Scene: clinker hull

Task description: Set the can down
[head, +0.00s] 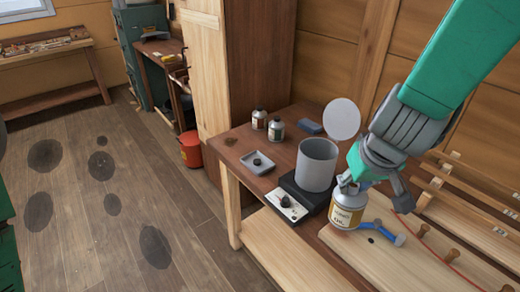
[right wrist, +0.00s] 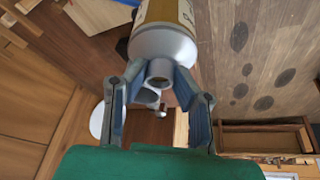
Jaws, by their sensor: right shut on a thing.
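A silver can (head: 348,205) with a yellow-brown label is upright below my right gripper (head: 350,180) in the head view. The gripper is shut on the can's narrow neck. In the right wrist view the can (right wrist: 163,40) extends away from between the fingertips (right wrist: 160,82). Its base is just over or on the pale wood right of the black scale; I cannot tell whether it touches. A blue-handled tool (head: 388,233) lies close on the can's right. My left gripper is not in view.
A grey pot (head: 317,164) stands on the black scale (head: 300,200), with a pale round disc (head: 341,119) behind it. Two smaller cans (head: 275,130) and a small square tray (head: 258,163) are further left on the brown bench (head: 228,152). Pegs and slats are at right.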

